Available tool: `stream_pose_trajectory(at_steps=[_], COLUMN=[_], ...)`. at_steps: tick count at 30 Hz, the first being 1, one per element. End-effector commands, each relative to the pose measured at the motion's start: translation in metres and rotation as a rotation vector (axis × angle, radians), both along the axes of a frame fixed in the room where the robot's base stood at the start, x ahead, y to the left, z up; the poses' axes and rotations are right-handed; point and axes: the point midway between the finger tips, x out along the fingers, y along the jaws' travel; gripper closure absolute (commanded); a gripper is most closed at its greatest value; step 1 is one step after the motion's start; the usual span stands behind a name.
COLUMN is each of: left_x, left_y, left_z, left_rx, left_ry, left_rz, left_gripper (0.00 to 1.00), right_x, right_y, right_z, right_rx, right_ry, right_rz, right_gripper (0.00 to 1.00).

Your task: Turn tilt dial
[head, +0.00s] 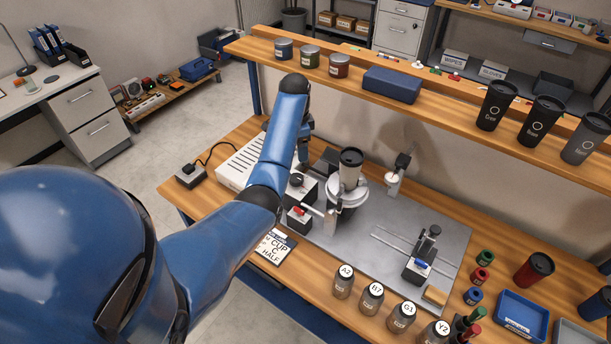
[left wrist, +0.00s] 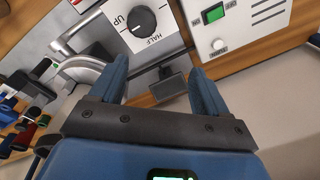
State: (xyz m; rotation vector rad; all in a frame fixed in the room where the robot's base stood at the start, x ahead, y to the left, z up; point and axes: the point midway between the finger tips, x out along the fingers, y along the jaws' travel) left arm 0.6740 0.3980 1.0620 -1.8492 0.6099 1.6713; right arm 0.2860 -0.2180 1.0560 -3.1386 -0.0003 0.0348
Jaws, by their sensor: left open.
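The tilt dial (left wrist: 141,19) is a round black knob on a white plate marked UP and HALF in the left wrist view. In the head view the dial (head: 297,180) sits on top of a small box, left of the cup holder. My left gripper (left wrist: 158,72) is open and empty, its fingers apart below the dial in the wrist picture and not touching it. In the head view my left arm hides most of that gripper. A dark cup (head: 350,172) stands in the round holder. My right gripper does not show.
A card (head: 274,247) reading CUP C HALF lies at the bench's front. A red-topped switch box (head: 298,216) is just in front of the dial. A white slotted unit (head: 238,165) stands left. Labelled jars (head: 344,282) line the front edge. A shelf (head: 440,112) overhangs behind.

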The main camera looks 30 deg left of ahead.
Motion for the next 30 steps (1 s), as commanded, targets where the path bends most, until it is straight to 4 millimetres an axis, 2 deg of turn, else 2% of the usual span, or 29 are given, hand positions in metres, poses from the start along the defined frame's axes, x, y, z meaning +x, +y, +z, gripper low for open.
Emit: stream_pose_trajectory(at_steps=[4,11,24,30], left_x=[-0.021,-0.026,-0.025,-0.025], left_y=[-0.006,-0.008,-0.008,-0.007], left_z=[-0.002,-0.015,-0.081,-0.102], left_rx=[-0.027,-0.033,-0.031,-0.031], left_ry=[0.106,0.127,0.124,0.122], left_rz=[-0.081,-0.125,-0.123,-0.122], left_gripper=[0.24,0.24,0.24,0.24], right_x=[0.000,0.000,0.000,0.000], right_y=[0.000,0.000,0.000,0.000], right_z=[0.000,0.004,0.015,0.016], right_rx=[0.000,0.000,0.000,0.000], right_ry=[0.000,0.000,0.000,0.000], right_rz=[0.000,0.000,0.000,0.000], right_gripper=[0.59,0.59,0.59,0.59])
